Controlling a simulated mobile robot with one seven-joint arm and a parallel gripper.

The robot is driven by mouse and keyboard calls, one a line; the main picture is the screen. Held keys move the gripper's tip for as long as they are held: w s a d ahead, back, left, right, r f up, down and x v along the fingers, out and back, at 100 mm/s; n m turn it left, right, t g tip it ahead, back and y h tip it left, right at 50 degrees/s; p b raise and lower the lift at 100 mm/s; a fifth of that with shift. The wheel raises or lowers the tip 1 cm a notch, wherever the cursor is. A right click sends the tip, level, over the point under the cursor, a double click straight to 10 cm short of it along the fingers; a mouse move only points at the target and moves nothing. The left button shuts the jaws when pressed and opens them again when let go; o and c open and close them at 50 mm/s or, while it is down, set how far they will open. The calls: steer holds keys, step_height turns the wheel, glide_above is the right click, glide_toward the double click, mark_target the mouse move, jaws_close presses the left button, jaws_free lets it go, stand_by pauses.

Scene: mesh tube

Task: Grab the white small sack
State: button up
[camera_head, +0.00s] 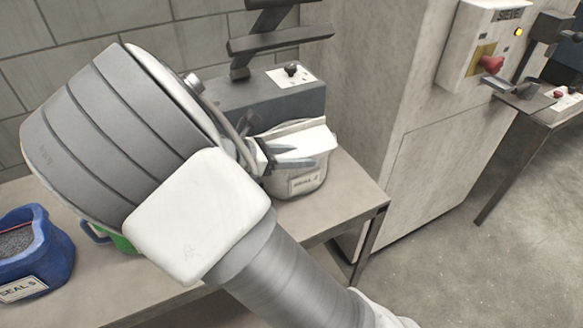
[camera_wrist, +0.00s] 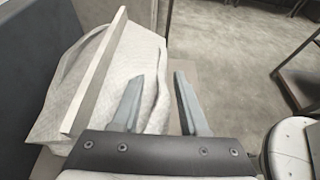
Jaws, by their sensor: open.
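The white small sack (camera_head: 298,160) stands on the table near its right end, with a label on its front. In the wrist view the sack (camera_wrist: 95,88) fills the left side, with a pale flat strip along its top. My gripper (camera_head: 312,157) is at the sack's upper front in the head view. In the wrist view my gripper's two fingers (camera_wrist: 158,82) are apart; the left finger overlaps the sack's right edge and the right finger is over bare floor. I cannot tell whether a finger touches the sack. My arm hides part of the sack's left side.
A grey device (camera_head: 262,98) stands behind the sack. A blue container (camera_head: 40,262) and a partly hidden green one (camera_head: 122,243) are at the left of the table (camera_head: 345,205). A tall pale cabinet (camera_head: 400,110) with a control box (camera_head: 482,50) stands to the right.

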steer(key=shift+w+d+f, duration=0.2)
steer(key=shift+d+f, duration=0.05)
steer(key=shift+d, duration=0.3)
jaws_close()
steer(key=shift+r, duration=0.1)
stand_by(0.9)
